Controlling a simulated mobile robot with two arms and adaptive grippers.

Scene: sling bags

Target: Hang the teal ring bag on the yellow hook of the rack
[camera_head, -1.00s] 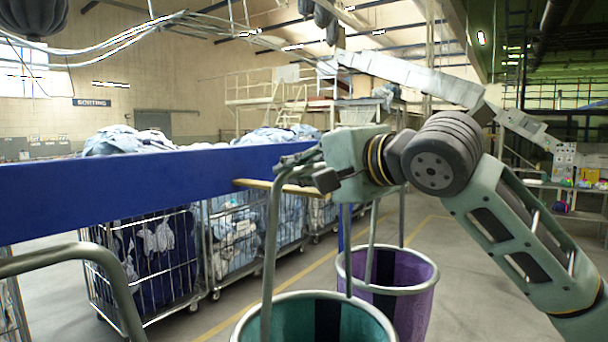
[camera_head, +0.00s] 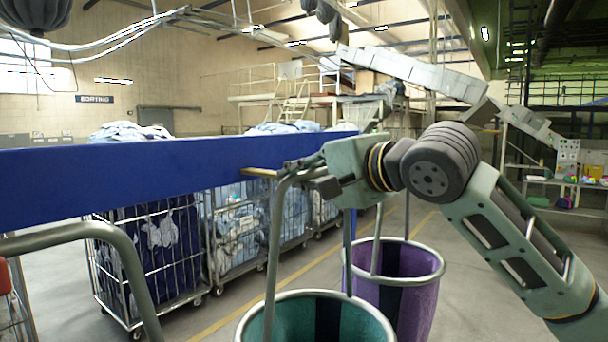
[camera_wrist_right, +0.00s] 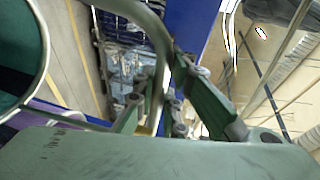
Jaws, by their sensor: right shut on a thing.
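The teal ring bag (camera_head: 315,318) hangs open-topped below my right gripper (camera_head: 308,170), which is shut on its grey tubular handle (camera_head: 272,240). In the right wrist view the fingers (camera_wrist_right: 158,108) close around the handle (camera_wrist_right: 140,14), and the bag's teal inside (camera_wrist_right: 16,58) shows at the left. The rack is a long blue beam (camera_head: 150,182) crossing from the left. Its yellow hook (camera_head: 258,172) is a short rod showing just left of the handle's top. I cannot tell whether handle and hook touch. My left gripper is out of view.
A purple bag (camera_head: 415,300) hangs behind the teal one, to its right. Another grey tubular handle (camera_head: 125,270) stands at the lower left. Wire laundry cages (camera_head: 150,265) line the floor behind the beam.

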